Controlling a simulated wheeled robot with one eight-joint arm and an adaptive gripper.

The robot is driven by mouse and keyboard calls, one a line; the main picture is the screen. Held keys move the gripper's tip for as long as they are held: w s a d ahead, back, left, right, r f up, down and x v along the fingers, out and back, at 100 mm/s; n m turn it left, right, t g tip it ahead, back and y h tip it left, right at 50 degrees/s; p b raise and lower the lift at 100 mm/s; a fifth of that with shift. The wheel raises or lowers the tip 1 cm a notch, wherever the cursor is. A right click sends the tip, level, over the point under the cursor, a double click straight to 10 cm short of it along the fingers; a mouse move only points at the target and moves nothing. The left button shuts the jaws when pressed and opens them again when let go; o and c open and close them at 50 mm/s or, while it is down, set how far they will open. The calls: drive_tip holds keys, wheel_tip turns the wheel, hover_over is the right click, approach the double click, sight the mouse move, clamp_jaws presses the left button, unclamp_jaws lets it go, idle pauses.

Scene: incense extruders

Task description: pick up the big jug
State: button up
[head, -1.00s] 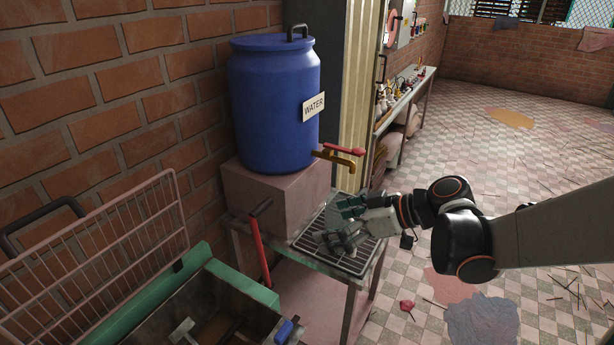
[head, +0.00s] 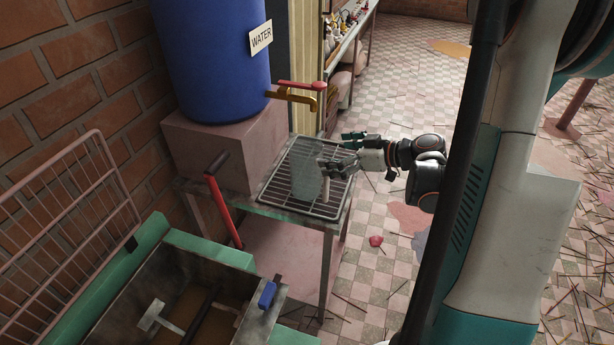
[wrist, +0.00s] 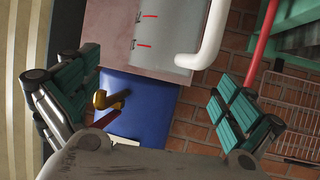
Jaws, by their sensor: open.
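The big jug (head: 306,176) is a clear, greyish vessel standing upright on the wire rack under the tap, with a pale handle (head: 326,188) on its right side. The wrist view shows the jug (wrist: 165,38) with red marks on its wall and its white handle (wrist: 214,35) beyond my fingers. My gripper (head: 338,150) is at the jug's right side, at about the height of its upper part. In the wrist view my gripper (wrist: 158,85) has its teal-padded fingers wide apart, with nothing held between them. I cannot tell whether a finger touches the jug.
The rack (head: 275,192) sits on a small metal table. A blue water barrel (head: 215,65) stands on a pink block (head: 215,150), its brass tap (head: 300,98) above the rack. A red lever (head: 222,210) and a metal trough (head: 165,275) lie left. Tiled floor is open at right.

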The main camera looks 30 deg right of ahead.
sight(310, 154)
drive_tip(key=shift+a+b+x, duration=0.2)
drive_tip(key=shift+b+x, duration=1.2)
drive_tip(key=shift+x, duration=2.8)
drive_tip(key=shift+s, duration=0.2)
drive_tip(key=c, duration=1.5)
drive_tip(key=shift+r, duration=0.1)
